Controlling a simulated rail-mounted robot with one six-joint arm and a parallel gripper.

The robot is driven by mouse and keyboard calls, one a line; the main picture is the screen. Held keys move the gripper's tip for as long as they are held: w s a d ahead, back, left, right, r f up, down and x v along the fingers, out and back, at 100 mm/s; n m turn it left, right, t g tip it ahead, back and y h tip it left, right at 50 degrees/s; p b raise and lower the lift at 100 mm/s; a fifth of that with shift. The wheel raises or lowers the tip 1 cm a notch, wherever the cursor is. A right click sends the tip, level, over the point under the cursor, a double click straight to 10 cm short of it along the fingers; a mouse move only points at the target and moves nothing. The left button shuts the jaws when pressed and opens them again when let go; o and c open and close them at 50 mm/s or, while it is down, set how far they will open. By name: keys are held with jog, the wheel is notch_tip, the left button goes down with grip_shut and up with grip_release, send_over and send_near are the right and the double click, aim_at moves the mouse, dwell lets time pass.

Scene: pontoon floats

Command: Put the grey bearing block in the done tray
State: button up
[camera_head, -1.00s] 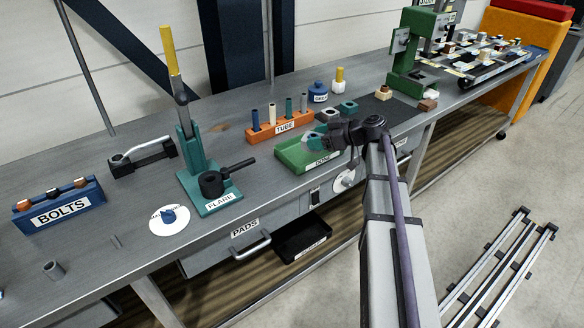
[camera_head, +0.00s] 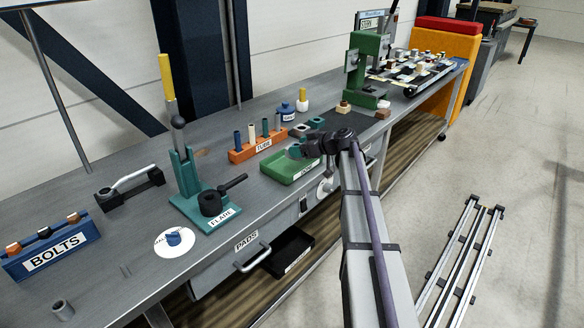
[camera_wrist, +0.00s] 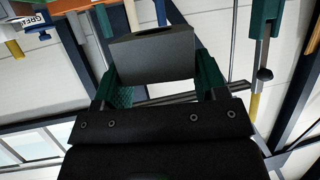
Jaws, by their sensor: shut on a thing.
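My gripper (camera_head: 297,151) is over the green done tray (camera_head: 276,172) at the bench's front edge, in the head view. The arm covers part of the tray and its label. In the wrist view, the green fingers of my gripper (camera_wrist: 155,80) are shut on the grey bearing block (camera_wrist: 150,62). The block sits between both fingers, with a dark round opening partly visible on its upper side.
An orange tube rack (camera_head: 257,147) stands behind the tray. A teal flare tool (camera_head: 190,180) stands to the left, and a green press (camera_head: 365,75) to the right.

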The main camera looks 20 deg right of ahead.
jog(key=w+d+m+t+h, duration=0.1)
jog(key=w+d+m+h, duration=0.1)
jog(key=w+d, duration=0.5)
jog(key=f+b, duration=0.4)
jog(key=f, duration=0.1)
jog(key=w+a+f+b, duration=0.1)
jog(key=f+b, duration=0.1)
jog(key=b, duration=0.1)
jog(key=shift+f, duration=0.15)
jog(key=f+b, duration=0.3)
jog(key=b, duration=0.1)
jog(key=shift+s+f, duration=0.15)
jog(key=shift+s, duration=0.15)
jog(key=o, duration=0.9)
jog(key=shift+o, duration=0.5)
jog(key=shift+r, duration=0.25)
jog(key=shift+o, duration=0.4)
jog(key=shift+s+d+r+p, duration=0.15)
jog(key=shift+s+p, duration=0.1)
jog(key=shift+p, duration=0.3)
jog(key=p+v, duration=0.4)
jog(key=v, duration=0.7)
jog(key=shift+f, duration=0.25)
